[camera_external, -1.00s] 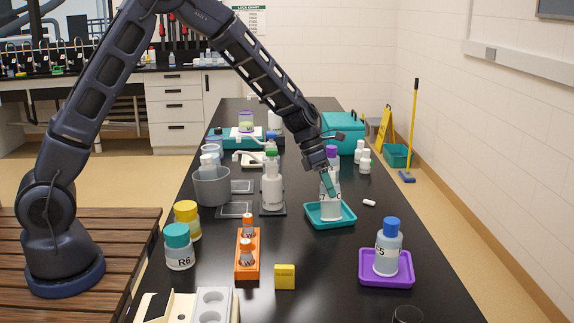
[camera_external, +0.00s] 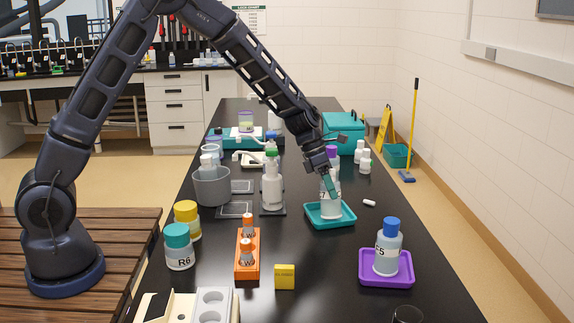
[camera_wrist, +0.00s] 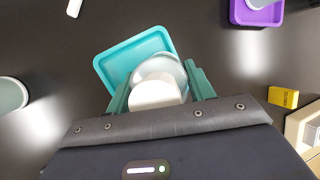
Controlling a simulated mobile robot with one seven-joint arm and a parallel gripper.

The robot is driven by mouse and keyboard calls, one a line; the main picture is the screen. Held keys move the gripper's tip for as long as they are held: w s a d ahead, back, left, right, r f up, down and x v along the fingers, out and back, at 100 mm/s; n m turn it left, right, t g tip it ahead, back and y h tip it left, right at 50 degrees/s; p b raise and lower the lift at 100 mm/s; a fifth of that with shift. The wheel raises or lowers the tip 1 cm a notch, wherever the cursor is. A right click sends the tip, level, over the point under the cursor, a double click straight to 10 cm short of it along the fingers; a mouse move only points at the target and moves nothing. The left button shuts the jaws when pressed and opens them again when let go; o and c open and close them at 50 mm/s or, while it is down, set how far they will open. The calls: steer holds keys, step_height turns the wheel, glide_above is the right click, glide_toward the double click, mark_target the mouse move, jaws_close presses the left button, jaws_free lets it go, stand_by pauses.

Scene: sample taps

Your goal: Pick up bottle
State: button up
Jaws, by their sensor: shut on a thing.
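A pale bottle (camera_external: 331,209) stands upright in a teal tray (camera_external: 315,222) on the black bench. In the wrist view the bottle's white top (camera_wrist: 155,92) shows from above, with the teal tray (camera_wrist: 112,66) around it. My gripper (camera_external: 329,187) reaches down to the bottle from the upper left. In the wrist view my gripper (camera_wrist: 160,88) has its green fingers on both sides of the bottle, shut on it. The bottle's base seems to be still in the tray. Part of its upper body is hidden by my gripper.
A blue-capped bottle (camera_external: 388,251) stands in a purple tray (camera_external: 372,280) at front right. A white bottle (camera_external: 271,190) is left of the teal tray. A purple cap (camera_external: 331,152) shows behind my gripper. A small white piece (camera_external: 369,203) lies right of the tray.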

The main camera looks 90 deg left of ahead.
step_height(320, 180, up, 19)
steer(key=y, duration=0.3)
steer(key=shift+w+a+g, duration=0.2)
steer(key=shift+a+g, duration=0.15)
steer(key=shift+g, duration=0.05)
stand_by(0.3)
step_height(320, 180, down, 20)
steer(key=shift+r, duration=0.1)
stand_by(0.6)
steer(key=o, duration=1.2)
steer(key=shift+f, duration=0.2)
steer(key=shift+r, duration=0.1)
